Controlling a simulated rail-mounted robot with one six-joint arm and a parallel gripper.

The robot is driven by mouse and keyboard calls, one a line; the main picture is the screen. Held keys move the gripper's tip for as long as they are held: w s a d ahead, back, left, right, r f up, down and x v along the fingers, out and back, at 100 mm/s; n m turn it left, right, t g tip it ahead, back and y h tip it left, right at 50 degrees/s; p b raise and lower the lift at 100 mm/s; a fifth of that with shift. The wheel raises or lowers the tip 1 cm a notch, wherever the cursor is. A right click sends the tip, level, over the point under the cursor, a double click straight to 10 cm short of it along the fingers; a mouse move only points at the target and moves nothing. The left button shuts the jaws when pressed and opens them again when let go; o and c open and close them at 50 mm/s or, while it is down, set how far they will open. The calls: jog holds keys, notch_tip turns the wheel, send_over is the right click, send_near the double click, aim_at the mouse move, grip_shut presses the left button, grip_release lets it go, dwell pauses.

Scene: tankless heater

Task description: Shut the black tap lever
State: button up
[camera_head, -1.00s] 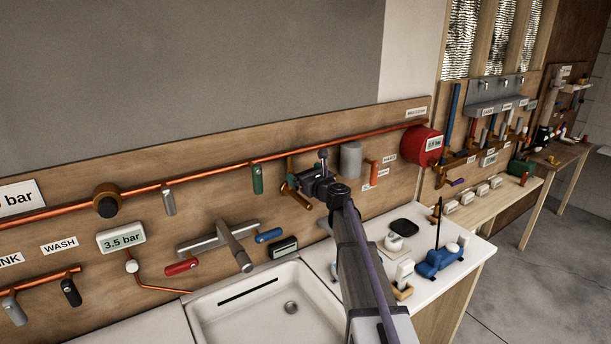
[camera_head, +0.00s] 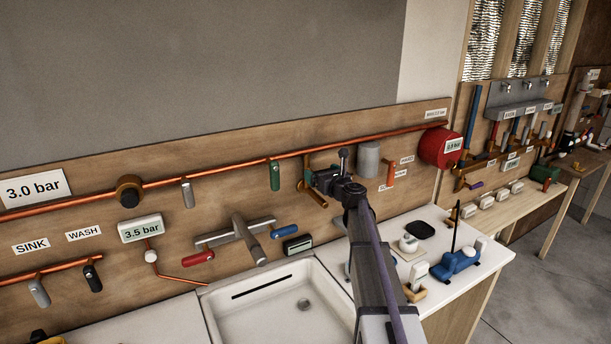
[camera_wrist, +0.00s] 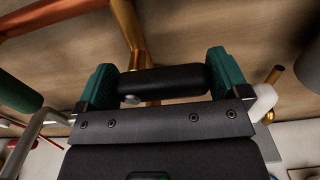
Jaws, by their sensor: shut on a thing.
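A black tap lever (camera_wrist: 163,81) lies across the gap between the green fingertips of my gripper (camera_wrist: 160,79) in the wrist view. The fingers bear on it from both sides. Behind it is a copper-brown tap body and pipe (camera_wrist: 128,25). In the head view my gripper (camera_head: 310,178) is at the brass tap (camera_head: 317,196) below the long copper pipe. There the held lever is hidden by my gripper and wrist.
A green lever (camera_head: 275,175) hangs just left of my gripper, a grey cylinder (camera_head: 368,160) and orange-red lever (camera_head: 390,174) just right. Below are the sink (camera_head: 280,308) and a mixer tap (camera_head: 247,240). Another black lever (camera_head: 92,278) hangs under the WASH label. A red tank (camera_head: 440,147) is further right.

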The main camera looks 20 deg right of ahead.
jog(key=o, duration=1.1)
jog(key=s+d, duration=0.1)
jog(key=s, duration=0.9)
jog(key=shift+s+d, duration=0.25)
jog(key=shift+s, duration=0.15)
